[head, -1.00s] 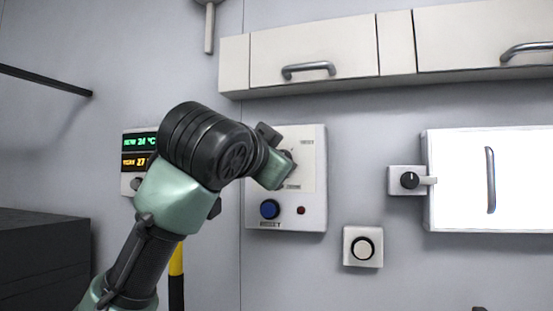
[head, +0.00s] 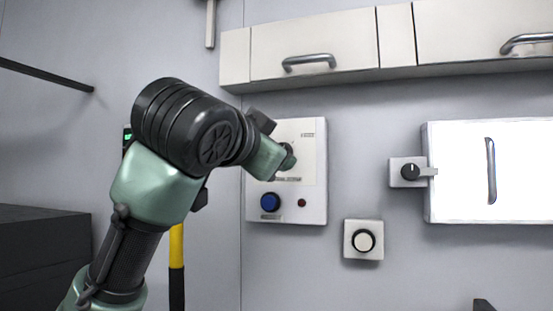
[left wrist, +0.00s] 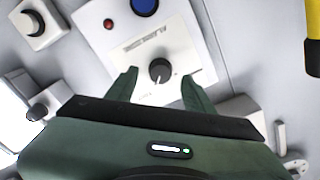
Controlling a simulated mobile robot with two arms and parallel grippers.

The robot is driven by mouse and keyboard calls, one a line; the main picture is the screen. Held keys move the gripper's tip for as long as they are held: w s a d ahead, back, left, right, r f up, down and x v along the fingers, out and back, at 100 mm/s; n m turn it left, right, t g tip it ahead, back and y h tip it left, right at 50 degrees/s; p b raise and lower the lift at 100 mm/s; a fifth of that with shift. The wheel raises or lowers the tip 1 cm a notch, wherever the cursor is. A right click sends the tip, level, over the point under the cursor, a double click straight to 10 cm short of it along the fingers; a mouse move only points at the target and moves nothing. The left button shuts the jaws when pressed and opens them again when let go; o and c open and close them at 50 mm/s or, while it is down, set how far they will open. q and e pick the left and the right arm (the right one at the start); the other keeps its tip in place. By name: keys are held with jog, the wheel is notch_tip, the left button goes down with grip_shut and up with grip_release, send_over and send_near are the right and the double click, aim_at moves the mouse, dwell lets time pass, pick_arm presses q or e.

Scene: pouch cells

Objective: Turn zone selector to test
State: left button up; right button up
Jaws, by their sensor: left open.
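The zone selector is a small black round knob (left wrist: 160,70) with a light pointer line, on a white wall panel (head: 312,192). In the left wrist view, the panel (left wrist: 191,38) appears turned upside down. My left gripper (left wrist: 158,84) is open, its two green fingers on either side of the knob with visible gaps, so it holds nothing. In the head view, my left gripper (head: 282,160) is in front of the panel's upper half and hides most of the knob. The printed labels are too small to read. My right gripper is not in view.
Below the knob are a blue button (head: 270,202) and a small red light (head: 302,203). A white box with a round button (head: 363,241) is lower right. A latch knob (head: 410,172) sits beside a white door (head: 460,190). Cabinets (head: 330,50) hang above.

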pick_arm(q)
jog(key=b+v, duration=0.1)
jog(key=v, duration=0.3)
jog(key=shift+s+a, duration=0.1)
jog(key=shift+s, duration=0.15)
